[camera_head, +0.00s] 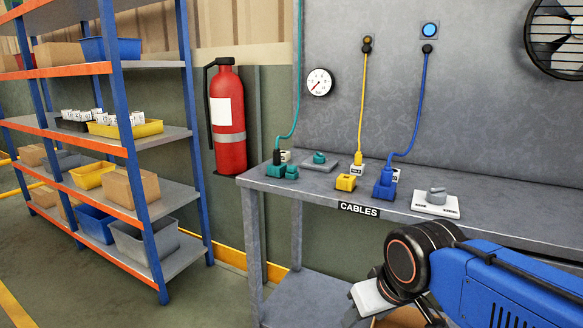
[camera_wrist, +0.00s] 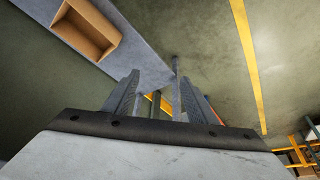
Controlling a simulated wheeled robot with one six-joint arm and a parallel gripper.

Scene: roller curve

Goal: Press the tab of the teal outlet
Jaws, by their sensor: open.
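The teal outlet (camera_head: 275,171) sits at the left end of the grey bench in the head view, with a teal plug and cable rising from it. A small teal block (camera_head: 291,172) is at its right side; I cannot tell for sure whether it is the tab. My gripper (camera_wrist: 156,82) is open and empty in the wrist view. In the head view it is low at the front, below the bench top and well right of the teal outlet, partly hidden by my arm. The teal outlet does not show in the wrist view.
The bench (camera_head: 318,184) also holds a teal knob on a plate (camera_head: 319,158), a yellow block (camera_head: 346,183), a blue outlet (camera_head: 384,187) and a grey knob (camera_head: 437,196). Shelves and a fire extinguisher (camera_head: 228,118) stand left. An open box (camera_wrist: 86,30) lies below.

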